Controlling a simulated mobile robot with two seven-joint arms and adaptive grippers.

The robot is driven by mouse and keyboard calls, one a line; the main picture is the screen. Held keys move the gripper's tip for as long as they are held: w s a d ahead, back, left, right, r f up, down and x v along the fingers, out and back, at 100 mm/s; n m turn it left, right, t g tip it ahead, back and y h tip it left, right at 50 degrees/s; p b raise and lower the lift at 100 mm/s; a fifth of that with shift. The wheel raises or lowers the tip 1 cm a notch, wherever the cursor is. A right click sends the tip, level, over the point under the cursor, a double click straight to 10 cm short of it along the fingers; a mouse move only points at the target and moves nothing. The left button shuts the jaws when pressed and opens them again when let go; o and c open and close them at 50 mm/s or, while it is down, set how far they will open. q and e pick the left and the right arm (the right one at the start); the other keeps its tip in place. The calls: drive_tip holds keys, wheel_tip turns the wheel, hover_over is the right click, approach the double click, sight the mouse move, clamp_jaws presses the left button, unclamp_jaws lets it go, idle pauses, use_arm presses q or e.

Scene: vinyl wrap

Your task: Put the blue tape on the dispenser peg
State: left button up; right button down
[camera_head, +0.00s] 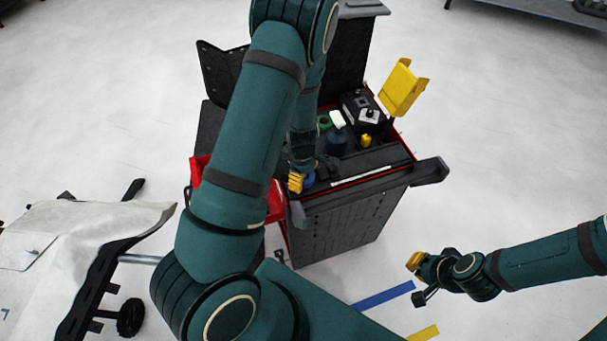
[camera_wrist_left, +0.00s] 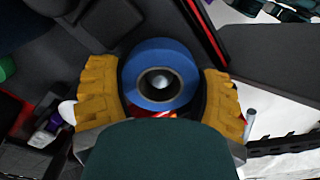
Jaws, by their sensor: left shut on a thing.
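The blue tape (camera_wrist_left: 160,57) is a roll with a dark core, seen in the left wrist view between the yellow fingers of my left gripper (camera_wrist_left: 160,92). My left gripper is shut on the roll. A pale round tip shows inside the roll's core; I cannot tell whether it is the peg. In the head view my left gripper (camera_head: 297,183) is at the near edge of the cart top, with a little of the blue tape (camera_head: 309,179) beside it. My right gripper (camera_head: 418,272) hangs over the floor at the right; its finger gap cannot be made out.
The dark cart (camera_head: 345,220) carries a spray bottle (camera_head: 337,134), a green roll (camera_head: 324,122), a black box (camera_head: 362,110) and a yellow holder (camera_head: 402,88). A red bin (camera_head: 275,203) hangs at its near left side. A covered table (camera_head: 85,225) stands at the left.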

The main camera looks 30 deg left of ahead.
use_arm(q)
drive_tip(key=o, duration=1.2)
drive_tip(key=shift+c, duration=0.2)
drive_tip(key=shift+r, duration=0.1)
wheel_tip(320, 180, up, 12)
drive_tip(key=shift+s+a, duration=0.1)
drive_tip(key=shift+s, duration=0.05)
